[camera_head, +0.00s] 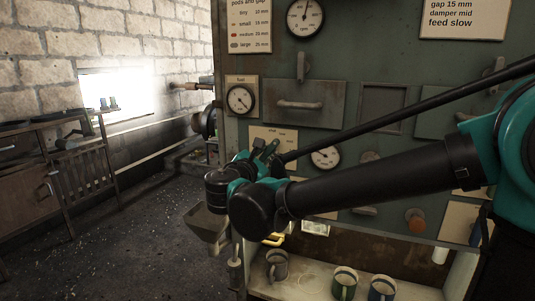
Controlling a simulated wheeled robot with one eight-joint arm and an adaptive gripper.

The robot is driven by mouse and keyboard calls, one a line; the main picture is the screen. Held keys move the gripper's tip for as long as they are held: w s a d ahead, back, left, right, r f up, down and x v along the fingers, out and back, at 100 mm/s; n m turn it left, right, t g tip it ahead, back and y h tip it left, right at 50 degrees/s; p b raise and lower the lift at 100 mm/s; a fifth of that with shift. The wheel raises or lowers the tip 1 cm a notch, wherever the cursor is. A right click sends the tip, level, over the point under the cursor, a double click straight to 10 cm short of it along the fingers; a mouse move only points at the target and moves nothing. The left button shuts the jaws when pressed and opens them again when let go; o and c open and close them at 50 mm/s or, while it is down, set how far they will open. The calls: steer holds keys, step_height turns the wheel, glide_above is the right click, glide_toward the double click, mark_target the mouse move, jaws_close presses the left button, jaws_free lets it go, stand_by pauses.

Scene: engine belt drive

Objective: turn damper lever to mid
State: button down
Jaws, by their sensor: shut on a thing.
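My gripper (268,147) is at the front of the green machine panel, just below a small pale label (287,132) whose writing is too small to read surely. It is shut on a lever at the panel, which I take to be the damper lever. The lever is mostly hidden behind the fingers and wrist, so its angle cannot be told. A card (465,17) at the top right reads "gap 15 mm, damper mid, feed slow".
A fuel gauge (240,100), a top dial (305,16) and a lower dial (325,157) sit on the panel. A drawer handle (299,104) juts out. Several mugs stand on the shelf (312,288) below. Open floor lies to the left.

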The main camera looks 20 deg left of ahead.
steer(key=shift+m, duration=2.2)
steer(key=c, duration=1.4)
jaws_free()
steer(key=shift+c, duration=0.2)
steer(key=s+a, duration=0.1)
steer(key=s, duration=1.1)
